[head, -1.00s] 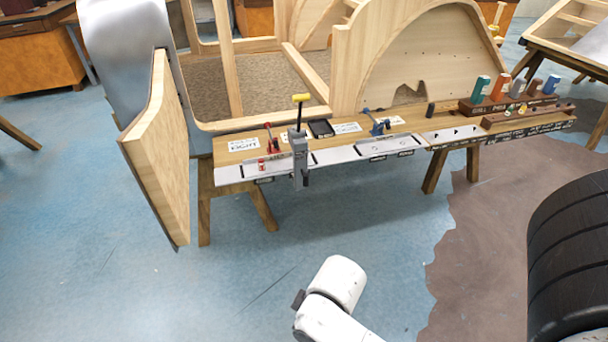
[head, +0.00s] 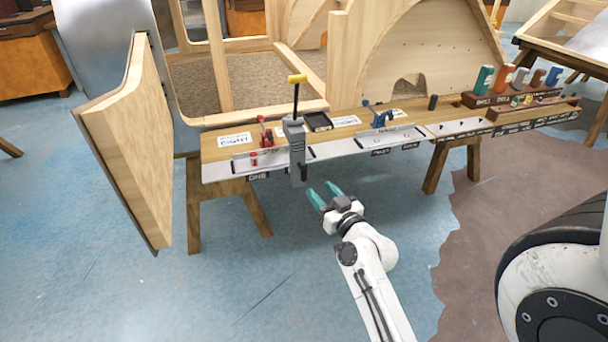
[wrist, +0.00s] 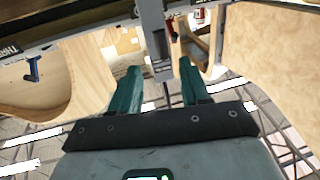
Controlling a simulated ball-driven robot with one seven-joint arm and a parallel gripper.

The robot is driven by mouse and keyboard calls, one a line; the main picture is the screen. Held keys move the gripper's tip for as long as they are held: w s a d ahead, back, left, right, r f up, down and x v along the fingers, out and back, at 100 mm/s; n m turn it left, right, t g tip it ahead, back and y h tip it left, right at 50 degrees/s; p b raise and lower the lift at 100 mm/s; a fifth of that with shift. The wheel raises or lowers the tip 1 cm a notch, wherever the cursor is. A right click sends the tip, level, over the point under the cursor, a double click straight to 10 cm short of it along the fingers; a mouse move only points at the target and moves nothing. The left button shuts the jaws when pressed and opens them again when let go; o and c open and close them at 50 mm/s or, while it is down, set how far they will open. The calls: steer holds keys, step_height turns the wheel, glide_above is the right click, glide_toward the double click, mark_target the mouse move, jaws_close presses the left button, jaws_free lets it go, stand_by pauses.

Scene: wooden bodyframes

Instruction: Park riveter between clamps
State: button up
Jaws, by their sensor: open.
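A grey upright tool with a yellow T-handle (head: 297,140) stands at the bench's front edge, between a red-handled device (head: 265,135) on its left and a blue-handled device (head: 380,117) on its right. I cannot tell for certain which of these is the riveter. My gripper (head: 324,194) is open and empty, its teal fingers just below and right of the grey tool, apart from it. In the wrist view, the grey tool (wrist: 154,35) shows above and between the open fingers (wrist: 160,82); the blue-handled device (wrist: 33,68) is at the left.
A tall wooden panel (head: 130,150) stands at the left. Wooden bodyframes rise behind the bench. The floor in front is clear.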

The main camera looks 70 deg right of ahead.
mark_target(306, 175)
steer(key=p+x, duration=0.1)
steer(key=x, duration=0.8)
steer(key=shift+w+d, duration=0.2)
steer(key=shift+w, duration=0.05)
steer(key=shift+c, duration=0.3)
jaws_close()
